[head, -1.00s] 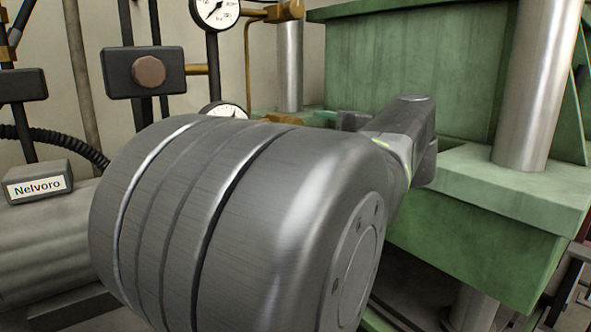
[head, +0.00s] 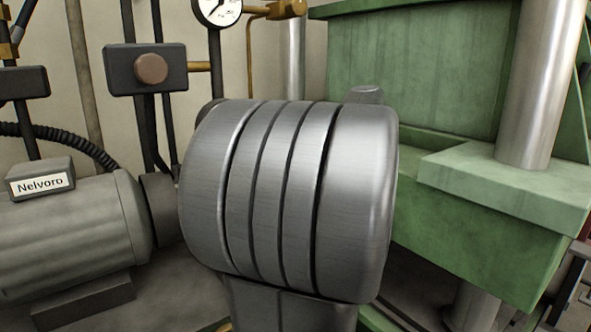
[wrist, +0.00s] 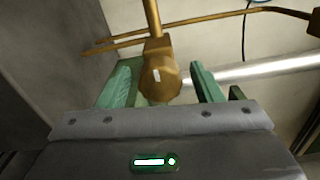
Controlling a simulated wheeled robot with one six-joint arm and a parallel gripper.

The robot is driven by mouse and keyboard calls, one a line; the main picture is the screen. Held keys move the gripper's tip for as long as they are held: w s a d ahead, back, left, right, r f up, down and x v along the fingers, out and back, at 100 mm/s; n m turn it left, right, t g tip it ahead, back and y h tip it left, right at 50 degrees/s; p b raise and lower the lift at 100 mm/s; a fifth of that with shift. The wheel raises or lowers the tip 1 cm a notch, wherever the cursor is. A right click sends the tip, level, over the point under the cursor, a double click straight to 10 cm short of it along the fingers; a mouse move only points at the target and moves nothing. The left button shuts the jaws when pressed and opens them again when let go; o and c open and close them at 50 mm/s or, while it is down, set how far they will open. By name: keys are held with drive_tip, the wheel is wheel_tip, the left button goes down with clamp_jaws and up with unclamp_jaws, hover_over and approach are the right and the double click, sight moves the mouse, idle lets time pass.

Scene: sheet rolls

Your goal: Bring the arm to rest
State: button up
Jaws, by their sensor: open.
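My gripper (wrist: 162,66) shows in the wrist view as a grey body with a lit green indicator, and two green finger-like pieces stand apart beyond it. It looks open. A brass fitting (wrist: 161,78) on a pipe appears in the gap between them, and I see no object held; whether they touch is unclear. In the head view my ribbed metal arm link (head: 290,195) fills the middle and hides the gripper. A small grey part of my arm (head: 366,95) shows above it.
A green press (head: 490,235) with a steel column (head: 540,80) stands close on the right. A grey motor (head: 70,230) labelled Nelvoro is on the left. A dark control box (head: 146,69), a gauge (head: 218,8) and brass pipes are behind. Little free room shows.

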drive_tip(key=v, duration=1.4)
drive_tip(key=x, duration=1.3)
drive_tip(key=shift+w+a, duration=0.25)
drive_tip(key=shift+w, duration=0.05)
drive_tip(key=shift+w+a+r+p, duration=0.1)
drive_tip(key=shift+w+r+p, duration=0.1)
drive_tip(key=shift+p, duration=0.35)
drive_tip(key=shift+s+r+m+p, duration=0.1)
drive_tip(key=shift+m+p, duration=0.7)
drive_tip(key=shift+p, duration=0.1)
drive_tip(key=m+p, duration=0.3)
drive_tip(key=p, duration=0.1)
drive_tip(key=m+p, duration=0.4)
drive_tip(key=p, duration=0.2)
drive_tip(key=m+p, duration=0.6)
drive_tip(key=p, duration=0.3)
drive_tip(key=shift+f+m+p, duration=0.25)
drive_tip(key=shift+m+p, duration=0.95)
drive_tip(key=shift+p, duration=0.2)
